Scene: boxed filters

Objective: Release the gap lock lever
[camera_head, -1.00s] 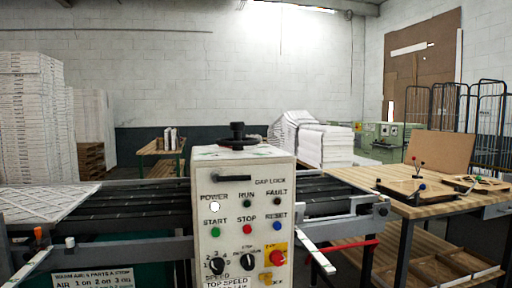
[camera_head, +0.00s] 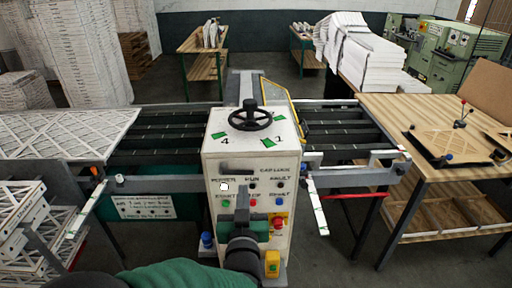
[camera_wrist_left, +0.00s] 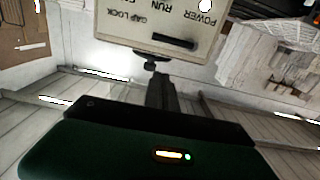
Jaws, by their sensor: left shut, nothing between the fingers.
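The gap lock lever (camera_head: 238,168) is a short dark horizontal bar near the top of the front face of the white control box (camera_head: 212,190), left of the GAP LOCK label. In the left wrist view the lever (camera_wrist_left: 175,38) shows upside down on the panel. My left gripper (camera_head: 242,202) is shut and empty in front of the panel, below the lever, covering some of the lower buttons. In the left wrist view its dark fingertips (camera_wrist_left: 150,63) lie just under the panel edge, apart from the lever. My right gripper is not in view.
A black handwheel (camera_head: 250,116) stands on the box top. Roller conveyors (camera_head: 160,137) lie on both sides. A wooden table (camera_head: 470,190) is at the right, and stacked white filters (camera_head: 75,50) stand at the left. A yellow-and-red switch (camera_head: 277,221) is on the panel.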

